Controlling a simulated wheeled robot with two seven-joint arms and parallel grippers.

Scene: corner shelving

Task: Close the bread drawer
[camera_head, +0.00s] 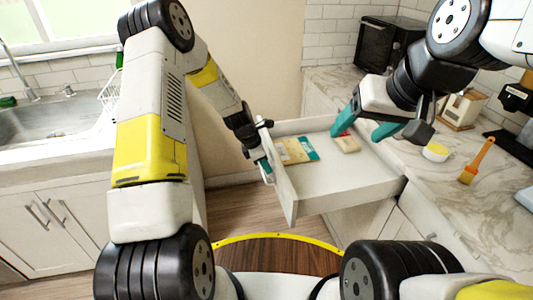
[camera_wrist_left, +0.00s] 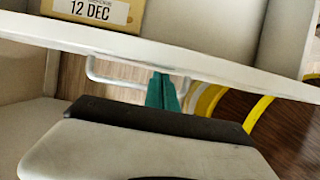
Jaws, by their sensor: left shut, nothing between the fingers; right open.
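The white drawer (camera_head: 340,180) stands pulled out from under the counter, with its front panel (camera_head: 286,192) facing left. A yellow and teal packet (camera_head: 295,150) and a small tan packet (camera_head: 347,144) lie in it. A packet labelled 12 DEC (camera_wrist_left: 92,12) shows in the left wrist view. My left gripper (camera_head: 265,170) is shut with nothing in it, at the outer side of the front panel. Its teal fingertips (camera_wrist_left: 163,92) are close beside the wire handle (camera_wrist_left: 120,82); contact is unclear. My right gripper (camera_head: 362,128) is open and appears above the drawer's far part.
A black appliance (camera_head: 385,45) stands in the corner. A sink (camera_head: 45,125) is on the left. Wood floor lies left of the drawer.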

